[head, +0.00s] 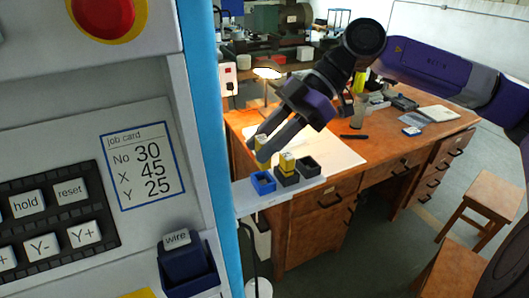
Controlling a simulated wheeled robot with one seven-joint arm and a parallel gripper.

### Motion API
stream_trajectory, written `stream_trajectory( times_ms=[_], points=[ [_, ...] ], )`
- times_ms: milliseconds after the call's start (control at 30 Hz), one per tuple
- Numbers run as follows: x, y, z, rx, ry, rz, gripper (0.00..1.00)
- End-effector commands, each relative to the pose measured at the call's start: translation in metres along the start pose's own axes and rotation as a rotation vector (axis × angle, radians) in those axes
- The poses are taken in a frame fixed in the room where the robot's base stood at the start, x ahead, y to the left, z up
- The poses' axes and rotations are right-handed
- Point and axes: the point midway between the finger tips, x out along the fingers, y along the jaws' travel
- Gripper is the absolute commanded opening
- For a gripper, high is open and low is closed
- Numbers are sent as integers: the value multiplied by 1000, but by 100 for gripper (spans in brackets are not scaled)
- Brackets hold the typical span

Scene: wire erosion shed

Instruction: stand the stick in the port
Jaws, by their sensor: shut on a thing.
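My gripper (267,150) is shut on a yellow stick (261,146), whose upper part is partly hidden by the fingers. The held stick is roughly upright at the blue port (263,184). Its lower end shows just over the port's far rim; I cannot tell whether it is above the opening or slightly inside. A second yellow stick (287,163) with a pale top stands in the dark middle port (287,179). The dark right port (309,170) looks empty. All three ports sit in a row on a narrow pale shelf (248,203).
A machine panel with a job card (143,164) and a blue edge post (212,130) stands close on the left. A blue holder marked "wire" (187,262) sticks out below. Behind the shelf are a wooden desk (310,240) and a lit lamp (268,73). A stool (485,200) stands right.

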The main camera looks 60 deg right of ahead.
Motion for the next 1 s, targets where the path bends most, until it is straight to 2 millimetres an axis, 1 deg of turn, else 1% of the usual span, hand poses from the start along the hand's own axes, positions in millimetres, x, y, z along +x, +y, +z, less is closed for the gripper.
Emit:
stream_trajectory(
  times_ms=[100, 200, 433, 833, 967, 1000],
  points=[
    [11, 0, 14, 3, 4, -2, 0],
    [17, 0, 20, 2, 1, -1, 0],
    [17, 0, 21, 1, 0, 0, 0],
    [24, 0, 30, 1, 1, 0, 0],
    [24, 0, 29, 1, 1, 0, 0],
    [24, 0, 29, 1, 1, 0, 32]
  ],
)
